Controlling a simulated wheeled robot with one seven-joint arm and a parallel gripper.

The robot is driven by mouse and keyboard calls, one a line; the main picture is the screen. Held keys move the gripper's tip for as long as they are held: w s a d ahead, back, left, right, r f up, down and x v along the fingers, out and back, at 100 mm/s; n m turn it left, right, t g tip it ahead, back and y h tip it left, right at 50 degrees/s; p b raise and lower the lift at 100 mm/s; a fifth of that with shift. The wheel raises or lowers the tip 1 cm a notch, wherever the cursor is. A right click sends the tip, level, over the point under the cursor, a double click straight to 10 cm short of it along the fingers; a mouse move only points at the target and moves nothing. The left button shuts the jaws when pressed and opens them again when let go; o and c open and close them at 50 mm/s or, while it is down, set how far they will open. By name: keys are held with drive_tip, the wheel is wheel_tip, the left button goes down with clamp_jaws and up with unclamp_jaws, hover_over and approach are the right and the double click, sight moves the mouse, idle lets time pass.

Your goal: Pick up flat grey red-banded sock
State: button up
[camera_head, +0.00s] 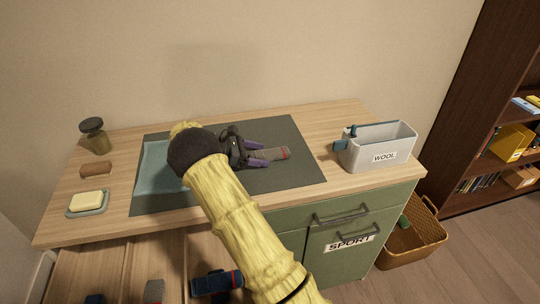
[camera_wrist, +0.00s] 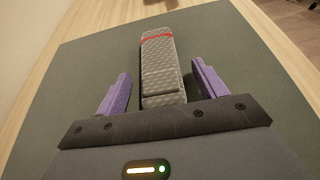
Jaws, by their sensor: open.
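The flat grey sock with a red band (camera_head: 274,154) lies on the dark mat (camera_head: 300,176) on the wooden counter. In the wrist view the sock (camera_wrist: 160,65) runs away from me, with its red band near the far end. My gripper (camera_head: 270,150) is open, and its purple fingers stand either side of the sock's near part. In the wrist view the fingertips (camera_wrist: 162,82) flank the sock with gaps on both sides. The sock's nearest end is hidden behind the gripper body.
A grey bin labelled WOOL (camera_head: 362,155) stands on the counter at right. A teal cloth (camera_head: 158,178) lies on the mat's left. A soap dish (camera_head: 88,204), brown block (camera_head: 96,170) and jar (camera_head: 95,139) stand at far left. Dark socks (camera_head: 216,284) show in the compartments below.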

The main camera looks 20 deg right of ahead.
drive_tip(key=c, duration=1.1)
drive_tip(key=shift+o, duration=0.2)
drive_tip(key=shift+r, duration=0.15)
wheel_tip(320, 180, up, 10)
drive_tip(key=shift+p, duration=0.3)
